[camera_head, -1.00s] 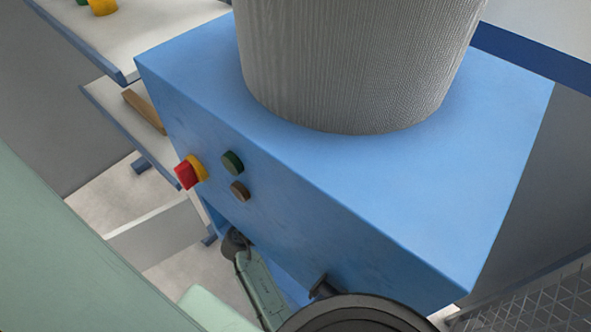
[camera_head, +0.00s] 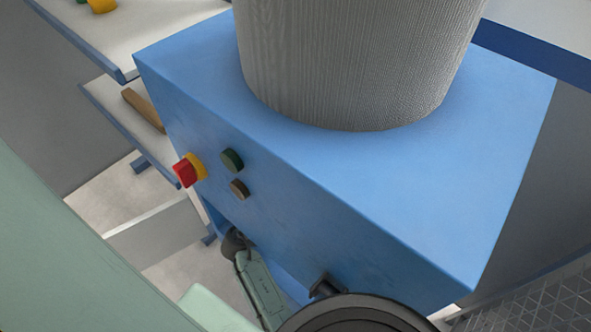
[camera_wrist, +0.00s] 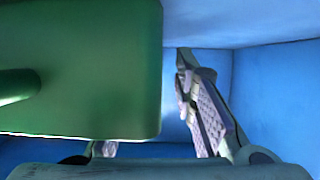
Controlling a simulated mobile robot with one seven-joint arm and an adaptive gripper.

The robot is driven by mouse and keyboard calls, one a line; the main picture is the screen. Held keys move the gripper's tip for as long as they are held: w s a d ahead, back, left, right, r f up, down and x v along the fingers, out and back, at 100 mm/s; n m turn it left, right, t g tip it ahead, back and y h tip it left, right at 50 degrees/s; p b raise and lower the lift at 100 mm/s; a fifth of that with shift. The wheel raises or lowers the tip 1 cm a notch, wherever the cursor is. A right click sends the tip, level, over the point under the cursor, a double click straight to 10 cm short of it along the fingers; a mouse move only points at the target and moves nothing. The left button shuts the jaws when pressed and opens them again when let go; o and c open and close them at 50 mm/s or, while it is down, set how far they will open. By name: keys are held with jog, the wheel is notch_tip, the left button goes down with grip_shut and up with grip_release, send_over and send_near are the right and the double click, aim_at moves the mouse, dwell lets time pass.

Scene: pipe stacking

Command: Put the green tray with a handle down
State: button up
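The green tray (camera_wrist: 85,60) fills the left half of the wrist view, close to the camera. Its dark green rounded handle (camera_wrist: 18,84) sticks out at the left edge. My gripper shows at the lower middle of the wrist view. Its right finger (camera_wrist: 205,115), with a pale lilac pad, leans inward, with a narrow blue gap between it and the tray's right edge. The left finger (camera_wrist: 107,148) shows only a small piece below the tray; its tip is hidden. Whether the fingers touch or hold the tray cannot be seen. The tray is not visible in the head view.
A blue machine (camera_head: 450,190) carries a large grey ribbed cylinder (camera_head: 350,60); buttons (camera_head: 232,160) and a red knob (camera_head: 185,172) sit on its front. White shelves (camera_head: 130,40) with a wooden piece (camera_head: 143,109) stand at left. Blue walls (camera_wrist: 275,95) surround the gripper.

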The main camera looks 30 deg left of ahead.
jog(key=shift+r+p, duration=0.3)
jog(key=shift+p, duration=0.05)
jog(key=b+v, duration=0.2)
jog(key=v, duration=1)
jog(key=shift+f, duration=0.2)
